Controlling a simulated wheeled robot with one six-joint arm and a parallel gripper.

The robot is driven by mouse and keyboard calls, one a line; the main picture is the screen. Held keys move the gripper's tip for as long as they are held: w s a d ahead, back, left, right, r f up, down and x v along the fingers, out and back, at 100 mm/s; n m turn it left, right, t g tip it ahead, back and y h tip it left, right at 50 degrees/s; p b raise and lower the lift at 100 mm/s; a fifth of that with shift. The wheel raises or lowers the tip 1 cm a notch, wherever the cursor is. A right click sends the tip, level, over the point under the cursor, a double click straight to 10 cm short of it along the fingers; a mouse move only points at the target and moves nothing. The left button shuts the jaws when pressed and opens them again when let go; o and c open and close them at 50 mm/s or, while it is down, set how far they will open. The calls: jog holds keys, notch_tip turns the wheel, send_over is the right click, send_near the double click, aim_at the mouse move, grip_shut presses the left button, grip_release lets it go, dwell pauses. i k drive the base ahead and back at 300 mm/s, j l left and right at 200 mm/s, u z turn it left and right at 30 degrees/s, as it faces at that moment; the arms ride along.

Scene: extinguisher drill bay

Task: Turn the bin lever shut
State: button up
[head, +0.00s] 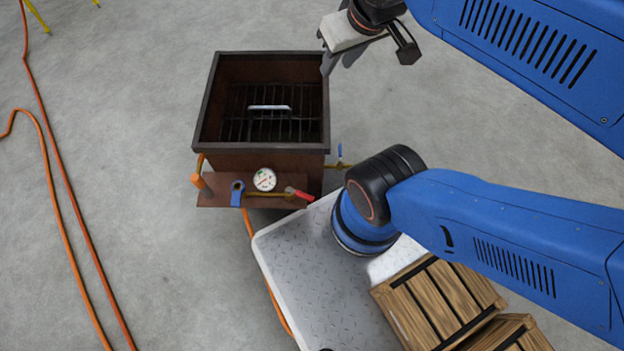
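The bin (201,120) is an open-topped dark brown metal box left of centre, with a grate (240,129) and a pale bar (268,108) inside. A brown panel (217,199) juts from its near side. On the panel are a lever with a red grip (299,194), pointing right, and a blue fitting (237,193). A small blue-handled valve (340,155) sits on a thin pipe at the bin's right side. Which handle is the bin lever I cannot tell. My gripper (337,65) hangs by the bin's far right corner, apart from these handles. Its fingertips overlap in this view.
A round white gauge (265,179) sits on the panel. A grey metal platform (310,262) with wooden crates (437,300) lies at the lower right. Orange hoses (70,210) run across the floor at left. My blue arm covers the right side. Floor left of the bin is mostly clear.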

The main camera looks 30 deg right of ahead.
aim_at(304, 196)
jog(key=j, duration=0.35)
jog(key=k+l, duration=0.3)
jog(key=k+l+z, duration=0.1)
jog(key=k+l, duration=0.2)
jog(key=l, duration=0.2)
jog(key=k+l, duration=0.25)
jog(key=l, duration=0.15)
jog(key=k+l+z, duration=0.1)
jog(key=k+l, duration=0.45)
jog(key=l, duration=0.3)
jog(key=z, duration=0.05)
